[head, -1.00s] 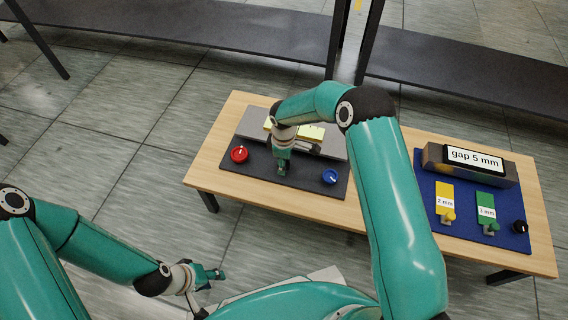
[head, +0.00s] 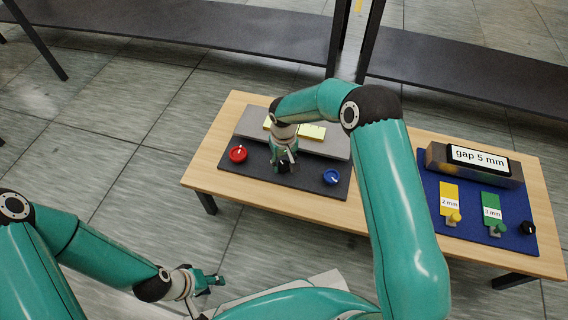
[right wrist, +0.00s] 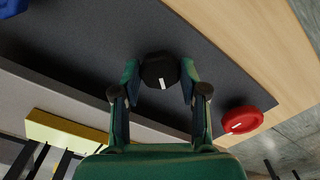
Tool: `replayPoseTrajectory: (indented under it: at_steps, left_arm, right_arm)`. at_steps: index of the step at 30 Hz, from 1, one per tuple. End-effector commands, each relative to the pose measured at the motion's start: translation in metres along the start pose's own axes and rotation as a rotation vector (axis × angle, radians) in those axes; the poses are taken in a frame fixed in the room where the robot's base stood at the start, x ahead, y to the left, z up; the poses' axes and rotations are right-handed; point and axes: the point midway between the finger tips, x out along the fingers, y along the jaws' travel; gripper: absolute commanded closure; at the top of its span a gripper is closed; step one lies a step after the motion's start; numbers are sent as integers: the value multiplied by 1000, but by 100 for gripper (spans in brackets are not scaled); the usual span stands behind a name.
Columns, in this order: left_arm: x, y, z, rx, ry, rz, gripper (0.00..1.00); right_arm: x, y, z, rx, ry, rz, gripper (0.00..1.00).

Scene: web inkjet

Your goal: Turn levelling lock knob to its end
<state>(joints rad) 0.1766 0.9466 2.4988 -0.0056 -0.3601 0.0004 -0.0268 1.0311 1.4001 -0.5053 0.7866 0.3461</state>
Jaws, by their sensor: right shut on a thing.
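A black knob (right wrist: 160,72) with a white mark sits on the dark panel (right wrist: 95,50) between a red knob (head: 238,154) and a blue knob (head: 331,177). My right gripper (head: 285,167) is over the middle of this panel. In the right wrist view its two fingers (right wrist: 160,80) are shut on the black knob, one on each side, and the white mark points toward the palm. In the head view the gripper mostly hides this knob. My left gripper (head: 213,281) is away from the table at the lower left, too small to judge its opening.
A grey block (head: 331,147) with yellow pieces (head: 312,132) stands behind the knobs. On the right, a blue mat (head: 478,233) bears a "gap 5 mm" display (head: 479,158), a yellow tag (head: 449,195), a green tag (head: 491,206) and another black knob (head: 528,228). The wooden table (head: 385,212) is bare between panel and mat.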

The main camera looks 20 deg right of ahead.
Motion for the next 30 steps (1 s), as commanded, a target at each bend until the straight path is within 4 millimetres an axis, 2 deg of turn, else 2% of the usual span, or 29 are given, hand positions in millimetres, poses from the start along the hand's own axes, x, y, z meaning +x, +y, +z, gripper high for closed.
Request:
replayPoseTrajectory:
  at_steps: [18, 30]
  left_arm:
    - [17, -6, 0, 0, 0, 0, 60]
    - [23, -8, 0, 0, 0, 0, 60]
  right_arm:
    - [1, -1, 0, 575, 0, 0, 92]
    - [0, -1, 0, 813, 0, 1, 92]
